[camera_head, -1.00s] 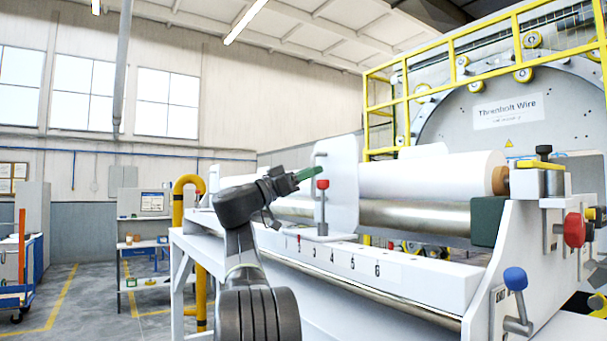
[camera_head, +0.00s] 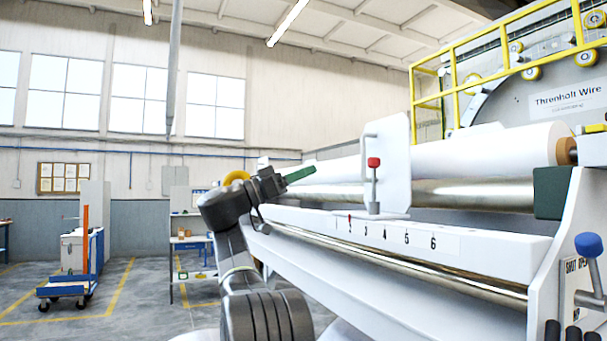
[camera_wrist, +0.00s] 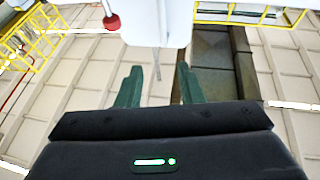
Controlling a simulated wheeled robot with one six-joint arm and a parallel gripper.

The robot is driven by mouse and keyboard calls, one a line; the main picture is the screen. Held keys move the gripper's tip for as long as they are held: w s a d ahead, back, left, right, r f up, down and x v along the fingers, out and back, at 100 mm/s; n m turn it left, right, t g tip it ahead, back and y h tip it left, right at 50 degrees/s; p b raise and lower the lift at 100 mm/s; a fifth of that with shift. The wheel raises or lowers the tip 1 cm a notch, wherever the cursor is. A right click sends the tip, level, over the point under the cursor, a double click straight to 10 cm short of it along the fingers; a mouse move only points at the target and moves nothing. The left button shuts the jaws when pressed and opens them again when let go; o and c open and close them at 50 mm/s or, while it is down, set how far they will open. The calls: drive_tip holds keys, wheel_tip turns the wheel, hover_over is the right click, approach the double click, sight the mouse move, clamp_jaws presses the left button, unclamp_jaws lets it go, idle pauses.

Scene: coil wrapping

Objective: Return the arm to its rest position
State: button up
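My arm (camera_head: 230,235) rises from the bottom of the head view, bends at a dark grey joint and reaches to the right. My gripper (camera_head: 302,174) has green fingers and points right, level with the white roll. In the wrist view my gripper (camera_wrist: 158,78) has its two green fingers spread apart with nothing between them. In the head view the fingers overlap, so the gap does not show there.
The wrapping machine holds a white roll (camera_head: 480,155) above a steel roller (camera_head: 470,193). A white plate (camera_head: 396,160) and a red-knobbed lever (camera_head: 374,185) stand right of my gripper. A blue-knobbed lever (camera_head: 589,246) is at lower right. Open floor (camera_head: 130,310) lies left, near a blue cart (camera_head: 72,284).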

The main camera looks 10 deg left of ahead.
sight(362, 152)
drive_tip(key=p+x, duration=0.1)
drive_tip(key=x, duration=0.4)
drive_tip(key=p+x, duration=0.2)
drive_tip(key=x, duration=0.3)
drive_tip(key=p+x, duration=0.2)
drive_tip(key=x, duration=0.3)
drive_tip(key=shift+w+d+f, duration=0.25)
drive_tip(key=shift+w+d, duration=0.05)
drive_tip(key=shift+w, duration=0.1)
drive_tip(key=shift+s, duration=0.2)
